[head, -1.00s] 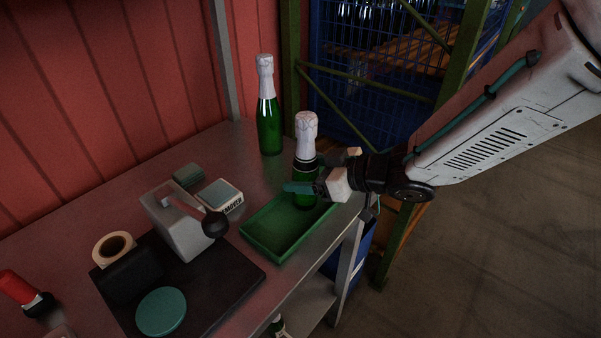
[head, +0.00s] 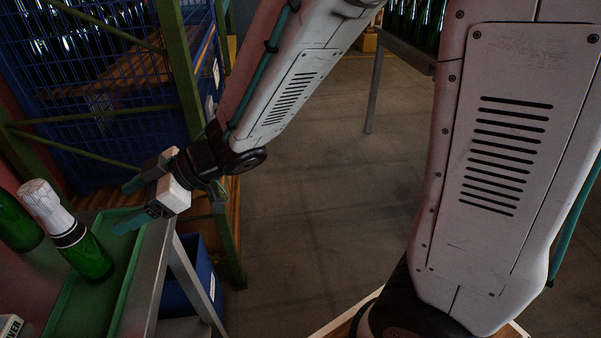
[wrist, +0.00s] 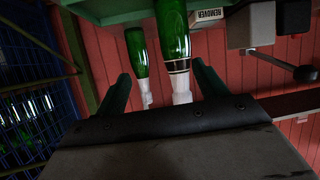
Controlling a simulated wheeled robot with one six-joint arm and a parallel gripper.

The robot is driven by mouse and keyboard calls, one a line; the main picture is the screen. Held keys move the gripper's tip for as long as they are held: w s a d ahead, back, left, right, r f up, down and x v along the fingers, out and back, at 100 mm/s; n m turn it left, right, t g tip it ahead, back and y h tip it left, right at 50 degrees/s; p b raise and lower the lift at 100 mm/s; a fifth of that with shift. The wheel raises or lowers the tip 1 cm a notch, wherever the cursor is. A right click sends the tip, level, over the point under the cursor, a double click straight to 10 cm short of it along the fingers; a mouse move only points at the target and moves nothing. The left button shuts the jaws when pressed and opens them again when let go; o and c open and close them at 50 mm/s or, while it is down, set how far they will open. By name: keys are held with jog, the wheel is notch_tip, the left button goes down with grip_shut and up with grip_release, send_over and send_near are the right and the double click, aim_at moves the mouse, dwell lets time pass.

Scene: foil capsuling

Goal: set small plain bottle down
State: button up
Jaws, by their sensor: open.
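A green bottle with white foil and a black band round its neck (head: 92,258) stands in the green tray (head: 118,262) in the head view. It also shows upside down in the wrist view (wrist: 174,35), between and beyond the fingers. I cannot tell whether it is the small plain one. A second green bottle (head: 15,225) is cut by the left edge of the head view and shows beside the first in the wrist view (wrist: 137,55). My gripper (head: 130,204) is open and empty, to the right of the bottle in the tray and apart from it.
The metal table's edge (head: 147,285) runs beside the tray. A green-framed blue mesh cage (head: 90,90) stands behind. A blue bin (head: 195,280) is below the table. In the wrist view a REMOVER block (wrist: 207,15) and a lever device (wrist: 260,25) lie to the right.

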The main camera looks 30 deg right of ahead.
jog(key=w+d+r+m+t+h, duration=0.2)
jog(key=w+d+m+t+h, duration=0.15)
jog(key=d, duration=0.35)
jog(key=w+d+r+m+t+h, duration=0.3)
jog(key=w+d+h, duration=0.1)
jog(key=d, duration=0.4)
jog(key=s+d+r+m+h, duration=0.1)
jog(key=s+d+m+h, duration=0.35)
jog(key=d, duration=0.55)
jog(key=s+d+m+g+h, duration=0.35)
jog(key=s+d, duration=0.25)
jog(key=s, duration=0.3)
jog(key=s+a+g+y, duration=0.1)
jog(key=s+g+y, duration=0.2)
jog(key=s, duration=1)
jog(key=g, duration=0.2)
jog(key=shift+s+a+m+g, duration=0.15)
jog(key=shift+a+m+g, duration=0.15)
jog(key=shift+m, duration=0.05)
